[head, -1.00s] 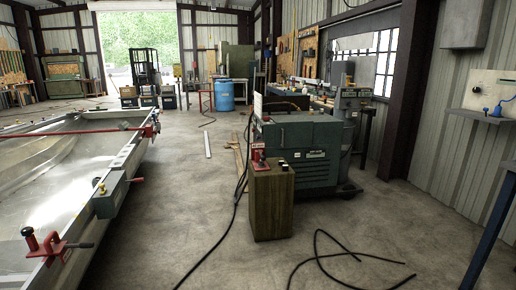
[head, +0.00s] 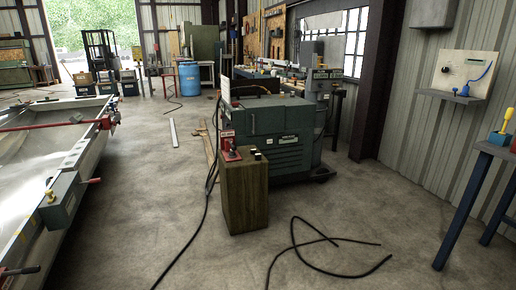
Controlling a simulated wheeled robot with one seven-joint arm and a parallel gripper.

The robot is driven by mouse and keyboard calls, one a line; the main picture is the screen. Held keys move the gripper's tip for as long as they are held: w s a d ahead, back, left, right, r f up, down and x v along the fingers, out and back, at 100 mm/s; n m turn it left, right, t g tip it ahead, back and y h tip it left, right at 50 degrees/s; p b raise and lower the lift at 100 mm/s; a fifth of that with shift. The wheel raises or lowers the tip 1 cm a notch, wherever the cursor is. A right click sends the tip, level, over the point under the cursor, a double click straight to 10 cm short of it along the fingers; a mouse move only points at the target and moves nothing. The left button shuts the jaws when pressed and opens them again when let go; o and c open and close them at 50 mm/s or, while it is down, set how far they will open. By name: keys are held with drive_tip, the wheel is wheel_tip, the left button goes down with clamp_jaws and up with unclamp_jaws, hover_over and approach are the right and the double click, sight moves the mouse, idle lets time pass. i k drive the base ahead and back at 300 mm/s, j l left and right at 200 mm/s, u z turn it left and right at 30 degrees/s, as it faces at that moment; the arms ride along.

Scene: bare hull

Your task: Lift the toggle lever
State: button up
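I cannot tell for sure which lever is the toggle lever. A small red fixture with a dark knob (head: 231,153) stands on a brown wooden pedestal (head: 246,197) in the middle of the head view. A grey box (head: 61,202) on the hull's edge at left has a red-tipped lever (head: 91,181) sticking out to the right. A yellow-handled device on a blue base (head: 501,134) sits on a bench at the right edge. All are small, so their exact positions are unclear. My gripper is not in view.
A green machine (head: 285,140) stands behind the pedestal. The open metal hull (head: 30,150) fills the left side. Black cable (head: 330,242) lies on the floor in front. A blue-legged bench (head: 463,205) is at right. Bare concrete is free between hull and pedestal.

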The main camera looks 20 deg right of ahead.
sight(234, 147)
drive_tip(key=i+z, duration=0.1)
drive_tip(key=i, duration=0.45)
drive_tip(key=i+j, duration=0.1)
drive_tip(key=i, duration=0.4)
drive_tip(key=i+z, duration=0.15)
drive_tip(key=i, duration=0.4)
drive_tip(key=i+j+z, duration=0.1)
drive_tip(key=i, duration=0.4)
drive_tip(key=i+j+z, duration=0.1)
drive_tip(key=i, duration=0.45)
drive_tip(key=i+j, duration=0.35)
drive_tip(key=i, duration=0.15)
drive_tip(key=l+z, duration=0.05)
